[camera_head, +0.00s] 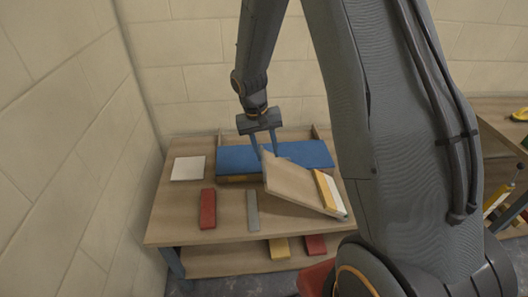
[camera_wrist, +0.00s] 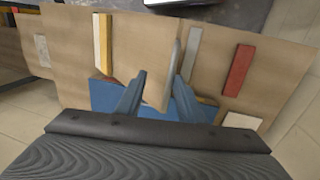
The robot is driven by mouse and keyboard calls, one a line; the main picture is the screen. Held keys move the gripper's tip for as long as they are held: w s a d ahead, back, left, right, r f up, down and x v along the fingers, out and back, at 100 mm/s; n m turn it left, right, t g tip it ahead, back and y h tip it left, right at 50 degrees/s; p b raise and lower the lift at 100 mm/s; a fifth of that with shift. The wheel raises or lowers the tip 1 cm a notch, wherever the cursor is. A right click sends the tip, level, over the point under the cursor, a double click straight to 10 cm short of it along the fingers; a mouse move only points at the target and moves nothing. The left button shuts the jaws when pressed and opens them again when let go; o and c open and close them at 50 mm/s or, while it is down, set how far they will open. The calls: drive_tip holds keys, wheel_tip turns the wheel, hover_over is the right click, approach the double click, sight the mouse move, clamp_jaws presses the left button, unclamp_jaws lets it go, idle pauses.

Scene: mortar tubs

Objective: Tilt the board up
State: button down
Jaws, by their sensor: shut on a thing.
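My gripper (camera_head: 267,152) is shut on the edge of the tan wooden board (camera_head: 296,186). The board is tilted, with its edge at the gripper raised and its far right side lower, close to a yellow strip (camera_head: 325,190) and a white strip (camera_head: 336,196). In the wrist view the board (camera_wrist: 157,84) stands between the two fingers of the gripper (camera_wrist: 155,90). The board hides part of the table and of the blue slab (camera_head: 305,153) behind it.
On the wooden table (camera_head: 180,228) are a white tile (camera_head: 188,168), a red bar (camera_head: 207,209) and a grey bar (camera_head: 253,210). A lower shelf holds a yellow block (camera_head: 279,248) and a red block (camera_head: 315,244). Walls stand behind and at left. Another table (camera_head: 500,118) is at right.

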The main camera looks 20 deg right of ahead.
drive_tip(key=c, duration=1.8)
unclamp_jaws()
drive_tip(key=shift+w+d+r, duration=0.1)
drive_tip(key=shift+d+r, duration=0.25)
drive_tip(key=shift+d, duration=0.1)
drive_tip(key=shift+o, duration=0.3)
drive_tip(key=shift+d, duration=0.2)
drive_tip(key=shift+a, duration=0.15)
drive_tip(key=shift+c, duration=0.5)
drive_tip(key=shift+w+a+r, duration=0.1)
drive_tip(key=shift+r, duration=0.1)
wheel_tip(320, 180, up, 7)
drive_tip(key=a+b, duration=0.1)
drive_tip(key=b, duration=0.1)
drive_tip(key=shift+a, duration=0.35)
drive_tip(key=s+a+f+n+t+y+b, duration=0.1)
drive_tip(key=s+f+n+y+b, duration=0.1)
drive_tip(key=s, duration=1.5)
drive_tip(key=shift+a+f+t+b, duration=0.15)
drive_tip(key=shift+f+t+b, duration=0.2)
drive_tip(key=shift+b, duration=0.3)
